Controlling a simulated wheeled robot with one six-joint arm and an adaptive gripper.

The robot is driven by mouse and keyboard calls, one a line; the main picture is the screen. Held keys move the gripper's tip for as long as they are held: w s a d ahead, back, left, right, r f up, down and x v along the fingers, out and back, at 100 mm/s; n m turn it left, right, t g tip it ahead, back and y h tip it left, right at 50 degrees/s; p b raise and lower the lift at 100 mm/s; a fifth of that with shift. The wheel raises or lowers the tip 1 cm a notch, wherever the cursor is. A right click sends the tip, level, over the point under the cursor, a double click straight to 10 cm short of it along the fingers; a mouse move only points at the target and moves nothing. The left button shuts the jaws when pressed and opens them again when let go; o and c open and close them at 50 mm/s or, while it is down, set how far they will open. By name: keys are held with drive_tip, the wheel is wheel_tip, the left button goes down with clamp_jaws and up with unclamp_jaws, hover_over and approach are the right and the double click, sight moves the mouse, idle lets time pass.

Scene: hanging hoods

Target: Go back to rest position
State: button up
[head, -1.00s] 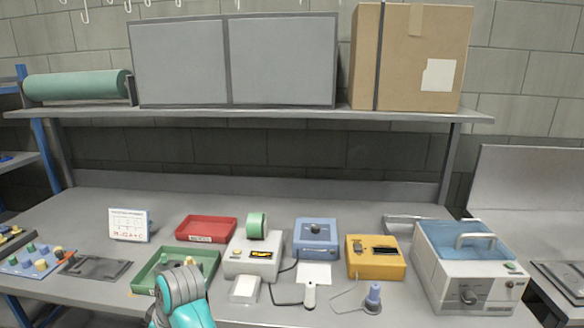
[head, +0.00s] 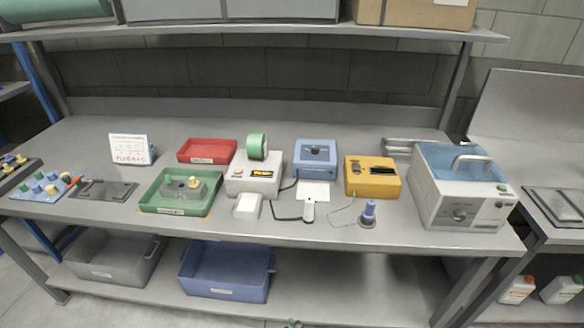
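My gripper does not show in the head view. Only a small teal bit at the bottom edge, perhaps part of my arm, can be seen. The green tray (head: 148,208) stands on the bench and holds a grey block with a pale yellow knob (head: 193,183). No part of my arm is over the tray or the bench top.
The bench (head: 330,232) carries a red tray (head: 207,151), a label machine (head: 254,180), a blue box (head: 316,158), a yellow device (head: 372,178) and a lidded bath (head: 461,190). Grey (head: 115,262) and blue (head: 226,272) bins sit on the lower shelf.

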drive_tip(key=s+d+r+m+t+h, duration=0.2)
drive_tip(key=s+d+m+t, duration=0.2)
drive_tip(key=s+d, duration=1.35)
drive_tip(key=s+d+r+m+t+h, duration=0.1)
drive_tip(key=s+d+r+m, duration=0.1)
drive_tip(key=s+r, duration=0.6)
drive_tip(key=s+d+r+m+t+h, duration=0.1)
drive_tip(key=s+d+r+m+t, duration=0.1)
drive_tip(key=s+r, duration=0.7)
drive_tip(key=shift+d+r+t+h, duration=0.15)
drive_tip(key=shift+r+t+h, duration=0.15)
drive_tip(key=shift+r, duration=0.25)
